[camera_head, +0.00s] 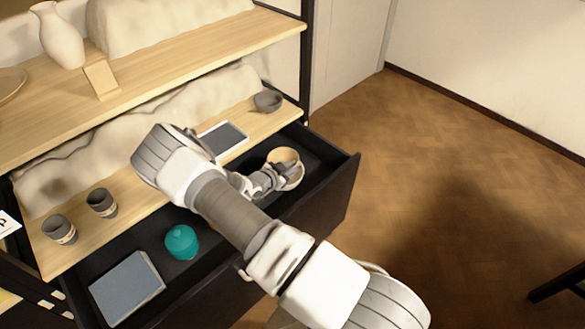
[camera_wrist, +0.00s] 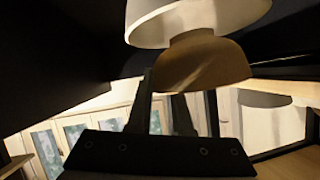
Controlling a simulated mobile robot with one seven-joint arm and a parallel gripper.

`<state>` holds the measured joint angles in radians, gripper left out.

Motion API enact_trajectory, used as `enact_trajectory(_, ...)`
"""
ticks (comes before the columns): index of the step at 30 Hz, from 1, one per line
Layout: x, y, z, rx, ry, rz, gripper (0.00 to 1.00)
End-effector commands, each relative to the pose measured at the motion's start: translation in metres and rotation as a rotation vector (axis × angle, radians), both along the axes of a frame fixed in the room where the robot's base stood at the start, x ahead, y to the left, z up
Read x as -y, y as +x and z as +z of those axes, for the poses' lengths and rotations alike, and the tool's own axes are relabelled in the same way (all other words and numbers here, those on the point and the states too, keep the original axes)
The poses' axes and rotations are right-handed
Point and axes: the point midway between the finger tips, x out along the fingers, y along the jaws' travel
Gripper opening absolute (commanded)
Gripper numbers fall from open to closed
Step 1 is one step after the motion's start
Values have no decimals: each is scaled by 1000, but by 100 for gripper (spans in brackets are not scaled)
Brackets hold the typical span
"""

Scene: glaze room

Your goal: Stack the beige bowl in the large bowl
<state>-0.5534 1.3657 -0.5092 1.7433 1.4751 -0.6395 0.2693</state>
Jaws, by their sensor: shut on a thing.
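My gripper (camera_head: 271,181) is low at the right end of the open drawer, shut on the rim of the beige bowl. In the wrist view the beige bowl (camera_wrist: 205,66) looks tan in shadow, beside the dark fingers. A larger pale bowl (camera_wrist: 195,20), which I take as the large bowl, overlaps it there and is cut off by the top edge. In the head view a cream bowl rim (camera_head: 285,152) shows just beyond my gripper. The bowls overlap there, and I cannot tell whether they touch.
The dark drawer (camera_head: 345,185) also holds a teal lidded pot (camera_head: 181,242) and a grey-blue box (camera_head: 127,288). On the wooden shelf above stand two grey cups (camera_head: 102,203), a tablet-like panel (camera_head: 224,138) and a small grey bowl (camera_head: 268,101). Open floor lies to the right.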

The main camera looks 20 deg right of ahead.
Motion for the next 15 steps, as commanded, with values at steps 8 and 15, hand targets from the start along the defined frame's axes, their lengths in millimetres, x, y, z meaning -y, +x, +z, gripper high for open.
enact_trajectory(8,0,0,-3,2,0,-1,0)
enact_trajectory(15,0,0,-10,2,0,-1,0)
